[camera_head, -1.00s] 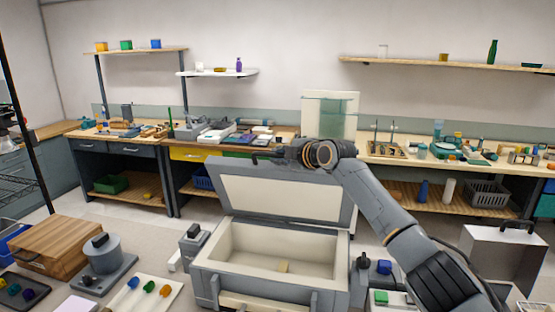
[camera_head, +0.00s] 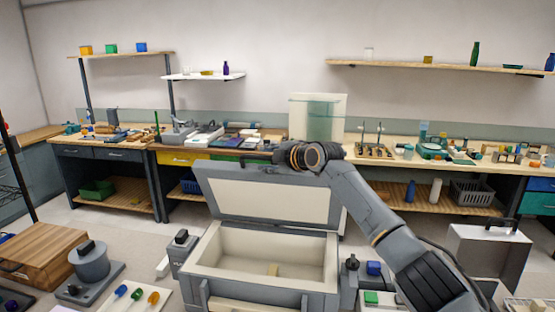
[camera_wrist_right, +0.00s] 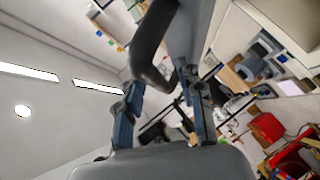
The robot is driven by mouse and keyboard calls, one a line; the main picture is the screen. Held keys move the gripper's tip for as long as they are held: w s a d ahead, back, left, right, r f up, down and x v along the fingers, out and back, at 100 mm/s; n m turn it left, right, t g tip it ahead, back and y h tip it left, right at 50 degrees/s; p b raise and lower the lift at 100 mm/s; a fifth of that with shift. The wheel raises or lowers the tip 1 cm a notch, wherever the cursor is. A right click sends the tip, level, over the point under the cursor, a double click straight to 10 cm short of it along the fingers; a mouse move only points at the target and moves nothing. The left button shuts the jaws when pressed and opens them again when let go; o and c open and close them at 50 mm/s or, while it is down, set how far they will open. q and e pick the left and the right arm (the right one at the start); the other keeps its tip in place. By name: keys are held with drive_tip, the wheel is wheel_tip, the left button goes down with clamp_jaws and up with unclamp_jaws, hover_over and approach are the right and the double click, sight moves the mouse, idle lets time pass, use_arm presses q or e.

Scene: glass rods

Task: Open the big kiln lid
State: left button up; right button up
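The big kiln (camera_head: 262,298) is a grey box with a cream inside, standing at the lower middle of the head view. Its lid (camera_head: 270,199) is swung up at the back and leans backwards, cream inner face showing. My right gripper (camera_head: 262,157) is at the top edge of the raised lid. In the right wrist view its two fingers (camera_wrist_right: 160,92) stand apart, with a dark curved handle (camera_wrist_right: 150,52) reaching between them. Contact with the handle is unclear. My left gripper is out of view.
A wooden box (camera_head: 40,258), a grey cylindrical device (camera_head: 90,262) and a white tray (camera_head: 140,298) are at left. A grey case (camera_head: 488,255) stands at right. A long workbench (camera_head: 240,150) with tools runs behind the kiln.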

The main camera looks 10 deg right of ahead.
drive_tip(key=v, duration=1.1)
drive_tip(key=shift+s+d, duration=0.2)
drive_tip(key=shift+s, duration=0.15)
